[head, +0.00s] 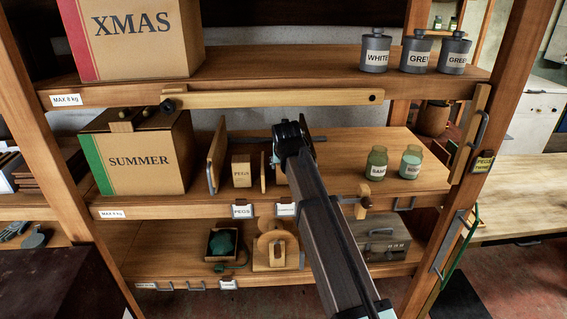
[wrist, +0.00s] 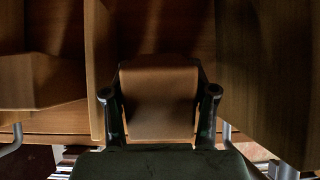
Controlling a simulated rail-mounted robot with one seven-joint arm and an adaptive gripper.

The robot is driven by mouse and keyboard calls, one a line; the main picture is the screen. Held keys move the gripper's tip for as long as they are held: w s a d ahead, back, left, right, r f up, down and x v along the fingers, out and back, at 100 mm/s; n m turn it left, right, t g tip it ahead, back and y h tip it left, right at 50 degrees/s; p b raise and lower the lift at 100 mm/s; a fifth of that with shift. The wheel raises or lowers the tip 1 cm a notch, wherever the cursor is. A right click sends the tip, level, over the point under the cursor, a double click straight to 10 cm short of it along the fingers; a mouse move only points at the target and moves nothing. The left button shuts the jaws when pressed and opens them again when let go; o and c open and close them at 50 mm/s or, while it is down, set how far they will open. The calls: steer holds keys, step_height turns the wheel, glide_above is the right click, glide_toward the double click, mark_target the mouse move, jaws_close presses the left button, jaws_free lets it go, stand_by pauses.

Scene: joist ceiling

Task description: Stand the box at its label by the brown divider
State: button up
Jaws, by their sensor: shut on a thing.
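My gripper (head: 292,140) is over the middle shelf, with its fingers closed on a plain brown box. In the wrist view the box (wrist: 160,100) sits between the two fingers, and my gripper (wrist: 160,105) touches both its sides. In the head view only a sliver of the box (head: 281,175) shows left of my arm. A thin upright brown divider (head: 263,172) stands just left of it; a thin panel (wrist: 97,70) also shows left of the box in the wrist view. A label (head: 286,209) on the shelf edge is partly hidden by my arm. I cannot tell whether the box touches the shelf.
Two green jars (head: 394,163) stand to the right. A wooden bar (head: 270,98) crosses above. A wide dark panel (wrist: 265,70) is close on the right in the wrist view.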

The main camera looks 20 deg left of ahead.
steer(key=w+g, duration=0.1)
steer(key=r+g+h+p, duration=0.1)
steer(key=g, duration=0.1)
steer(key=shift+w+a+p, duration=0.3)
steer(key=shift+w+a, duration=0.1)
steer(key=shift+s+d+f, duration=0.1)
steer(key=shift+s+f, duration=0.05)
steer(key=shift+f, duration=0.4)
steer(key=shift+s+d+f, duration=0.1)
steer(key=shift+f, duration=0.4)
steer(key=o, duration=1.3)
steer(key=shift+f, duration=0.15)
steer(key=shift+o, duration=0.2)
steer(key=shift+r, duration=0.2)
steer(key=shift+s+r, duration=0.2)
steer(key=shift+r, duration=0.3)
steer(key=s+d+b, duration=0.1)
steer(key=s, duration=0.2)
steer(key=s+d, duration=0.2)
steer(key=s, duration=0.2)
steer(key=s+d+b, duration=0.1)
steer(key=s+d, duration=0.1)
steer(key=s, duration=0.2)
steer(key=shift+b, duration=0.3)
